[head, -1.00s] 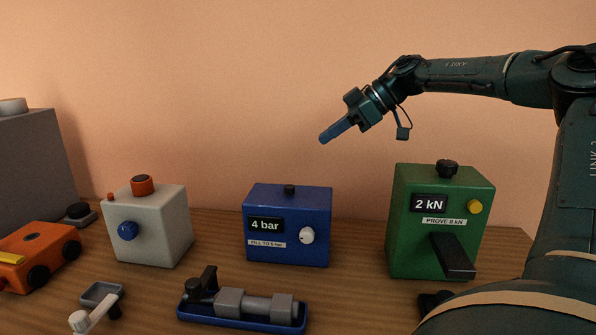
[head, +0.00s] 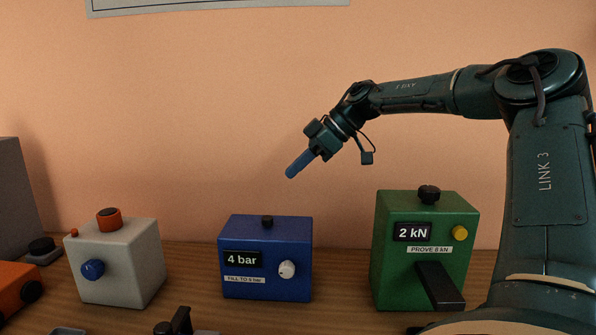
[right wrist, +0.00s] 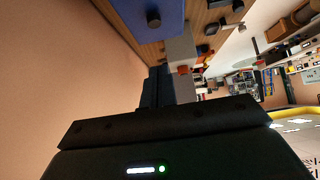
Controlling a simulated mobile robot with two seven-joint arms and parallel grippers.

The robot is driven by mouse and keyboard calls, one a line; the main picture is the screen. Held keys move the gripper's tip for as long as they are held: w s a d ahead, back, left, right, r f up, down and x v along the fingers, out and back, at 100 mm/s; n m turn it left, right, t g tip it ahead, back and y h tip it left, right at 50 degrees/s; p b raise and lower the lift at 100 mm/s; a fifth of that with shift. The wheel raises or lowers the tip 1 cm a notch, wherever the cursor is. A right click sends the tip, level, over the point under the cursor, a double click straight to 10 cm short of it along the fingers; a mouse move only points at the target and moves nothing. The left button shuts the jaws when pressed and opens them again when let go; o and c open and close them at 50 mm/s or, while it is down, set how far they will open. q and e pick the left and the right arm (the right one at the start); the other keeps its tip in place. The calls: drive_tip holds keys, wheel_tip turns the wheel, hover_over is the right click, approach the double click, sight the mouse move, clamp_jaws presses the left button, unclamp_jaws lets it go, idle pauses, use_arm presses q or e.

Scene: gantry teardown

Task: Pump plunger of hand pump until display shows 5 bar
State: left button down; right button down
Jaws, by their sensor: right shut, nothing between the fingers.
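The blue hand pump (head: 266,287) stands on the wooden bench in the middle of the head view. Its display (head: 242,259) reads "4 bar", above a label reading "FILL TO 5 bar". The black plunger (head: 267,221) sticks up a little from its top, and a white knob (head: 287,269) is on its front. My right gripper (head: 291,174) is shut and empty, tilted down to the left, above the plunger and apart from it. In the right wrist view the pump (right wrist: 148,12) and its plunger (right wrist: 153,19) show at the top. My left gripper is not in view.
A green box (head: 380,254) reading "2 kN", with a black lever, stands to the right. A pale grey box (head: 135,262) with an orange top button stands to the left. An orange device (head: 14,289) is at the left edge. The space above the pump is clear.

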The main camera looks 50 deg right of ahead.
hover_over(267, 221)
drive_tip(key=d, duration=0.2)
wheel_tip(267, 221, down, 6)
drive_tip(key=shift+s+a+r, duration=0.1)
drive_tip(key=shift+s+r, duration=0.05)
drive_tip(key=shift+r, duration=0.1)
wheel_tip(267, 221, down, 2)
drive_tip(key=shift+s+f, duration=0.1)
drive_tip(key=shift+f, duration=0.6)
